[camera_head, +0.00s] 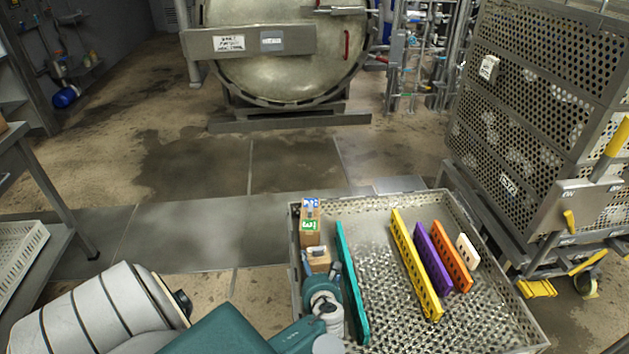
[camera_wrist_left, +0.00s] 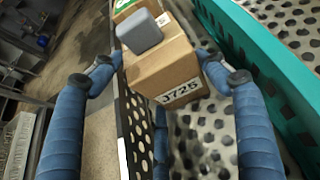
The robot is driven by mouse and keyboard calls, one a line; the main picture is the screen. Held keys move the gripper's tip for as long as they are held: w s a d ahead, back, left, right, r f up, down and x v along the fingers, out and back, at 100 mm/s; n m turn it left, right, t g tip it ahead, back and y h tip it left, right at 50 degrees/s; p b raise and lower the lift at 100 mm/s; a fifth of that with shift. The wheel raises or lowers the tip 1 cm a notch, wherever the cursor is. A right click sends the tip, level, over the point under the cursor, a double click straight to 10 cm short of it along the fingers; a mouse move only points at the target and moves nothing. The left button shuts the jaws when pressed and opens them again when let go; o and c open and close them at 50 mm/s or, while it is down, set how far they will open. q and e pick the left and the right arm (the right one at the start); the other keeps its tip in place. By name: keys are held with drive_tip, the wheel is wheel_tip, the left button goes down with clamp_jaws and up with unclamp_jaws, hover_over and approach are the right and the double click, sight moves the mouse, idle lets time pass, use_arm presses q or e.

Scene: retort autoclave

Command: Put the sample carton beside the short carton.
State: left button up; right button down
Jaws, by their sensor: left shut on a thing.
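The sample carton (camera_head: 318,259) is a small brown box with a grey block on top. In the left wrist view the carton (camera_wrist_left: 165,72) shows a printed number on its near face. My left gripper (camera_head: 320,271) is shut on it, with one blue finger on each side. It is at the left side of the perforated metal tray (camera_head: 400,201); I cannot tell whether it touches the floor. Just behind it is a brown carton with a green label (camera_head: 310,226), seemingly the short carton. A blue label (camera_head: 310,203) shows behind that; whether it is a separate carton is unclear.
A teal divider (camera_head: 351,285) stands close to the right of the cartons. Yellow (camera_head: 415,265), purple (camera_head: 433,258) and orange (camera_head: 452,256) dividers and a small white piece (camera_head: 468,250) are farther right. A perforated cage (camera_head: 535,100) stands beyond the tray's right side.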

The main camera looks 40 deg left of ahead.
use_arm(q)
drive_tip(key=o, duration=0.9)
drive_tip(key=shift+o, duration=0.2)
drive_tip(key=shift+r, duration=0.2)
drive_tip(key=p+v, duration=0.2)
drive_tip(key=v, duration=1)
drive_tip(key=shift+f, duration=0.1)
